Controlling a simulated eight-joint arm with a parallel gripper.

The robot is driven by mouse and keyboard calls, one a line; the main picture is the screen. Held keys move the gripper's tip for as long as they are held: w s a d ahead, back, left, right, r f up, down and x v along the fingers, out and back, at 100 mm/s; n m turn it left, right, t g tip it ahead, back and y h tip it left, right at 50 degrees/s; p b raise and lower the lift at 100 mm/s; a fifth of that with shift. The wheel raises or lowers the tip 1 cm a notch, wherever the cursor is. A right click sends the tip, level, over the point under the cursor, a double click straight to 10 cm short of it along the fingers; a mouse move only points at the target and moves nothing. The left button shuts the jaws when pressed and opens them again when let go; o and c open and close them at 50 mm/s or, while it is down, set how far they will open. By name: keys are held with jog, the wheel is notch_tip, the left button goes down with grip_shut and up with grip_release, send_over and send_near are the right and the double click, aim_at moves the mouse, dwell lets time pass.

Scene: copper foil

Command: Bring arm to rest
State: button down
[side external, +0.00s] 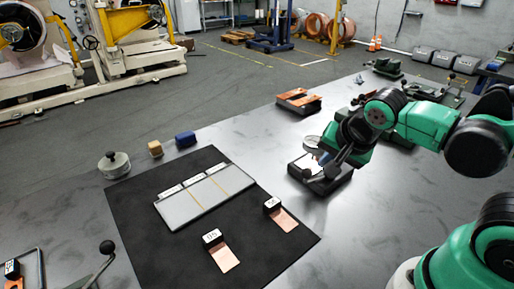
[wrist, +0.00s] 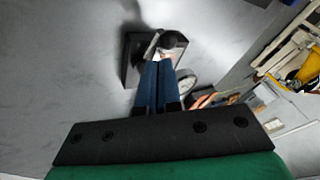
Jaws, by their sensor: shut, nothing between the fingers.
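My green and black arm reaches in from the right in the side view. My gripper (side external: 322,162) is just above a small dark-based device (side external: 335,184) on the metal table, and I cannot tell whether they touch. In the wrist view the blue-grey fingers (wrist: 158,78) are together and empty, with the device's dark base (wrist: 131,62) and a rounded black knob (wrist: 168,41) beyond their tips. Two copper foil strips, one nearer (side external: 224,260) and one farther right (side external: 285,220), lie on the black mat (side external: 135,215), each with a labelled block at one end.
A pale three-section tray (side external: 180,211) lies on the mat. A lidded metal pot (side external: 114,165), a tan block (side external: 155,148) and a blue block (side external: 185,138) stand behind it. An orange-brown item (side external: 298,99) and several tools sit farther back. Bare table lies between the mat and device.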

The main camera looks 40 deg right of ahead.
jog(key=shift+r, duration=0.1)
dwell(0.3)
jog(key=r+n, duration=0.1)
jog(key=n, duration=0.3)
jog(key=a+r+n+t+y, duration=0.1)
jog(key=n, duration=0.3)
jog(key=a+n+y, duration=0.1)
jog(key=n, duration=0.4)
jog(key=shift+w+a+r+t, duration=0.2)
jog(key=shift+w+r+t, duration=0.1)
jog(key=shift+r, duration=0.1)
